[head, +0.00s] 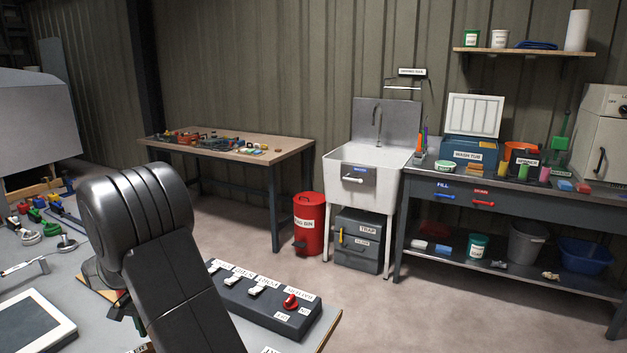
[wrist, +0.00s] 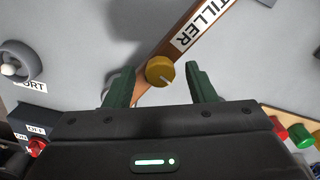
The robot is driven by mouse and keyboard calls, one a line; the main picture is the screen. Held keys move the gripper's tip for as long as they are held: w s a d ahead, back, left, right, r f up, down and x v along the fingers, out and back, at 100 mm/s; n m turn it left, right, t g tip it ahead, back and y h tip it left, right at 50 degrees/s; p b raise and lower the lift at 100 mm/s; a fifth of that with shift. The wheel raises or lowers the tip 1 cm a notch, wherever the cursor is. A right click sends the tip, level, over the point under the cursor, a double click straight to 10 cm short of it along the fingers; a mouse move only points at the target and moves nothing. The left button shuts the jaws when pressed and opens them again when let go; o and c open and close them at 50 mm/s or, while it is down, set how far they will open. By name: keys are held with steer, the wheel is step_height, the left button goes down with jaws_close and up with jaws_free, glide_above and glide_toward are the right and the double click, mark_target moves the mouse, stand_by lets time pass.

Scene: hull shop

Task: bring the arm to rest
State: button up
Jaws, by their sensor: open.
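My arm (head: 155,240) reaches down over the grey bench at the lower left in the head view. My gripper (wrist: 160,72) is open in the wrist view, with its two dark green fingers apart. A brass-coloured knob (wrist: 160,71) shows between the fingers, on a brown wooden bar labelled TILLER (wrist: 190,32). I see no finger touching the knob, though the gap in height is hard to judge. In the head view my arm hides most of the gripper and the knob.
A dark switch box (head: 265,301) with a red switch (head: 290,301) lies right of my arm. A white-framed panel (head: 32,325) and coloured valve handles (head: 40,215) lie left. A grey round handle (wrist: 15,68) sits left of the gripper. Beyond is open floor (head: 240,220).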

step_height(320, 180, up, 14)
step_height(320, 180, down, 14)
steer(key=shift+r, duration=0.1)
steer(key=n, duration=1)
steer(key=shift+n, duration=0.3)
steer(key=n, duration=0.5)
steer(key=shift+n, duration=0.3)
steer(key=n, duration=0.5)
steer(key=shift+p, duration=0.4)
stand_by(0.3)
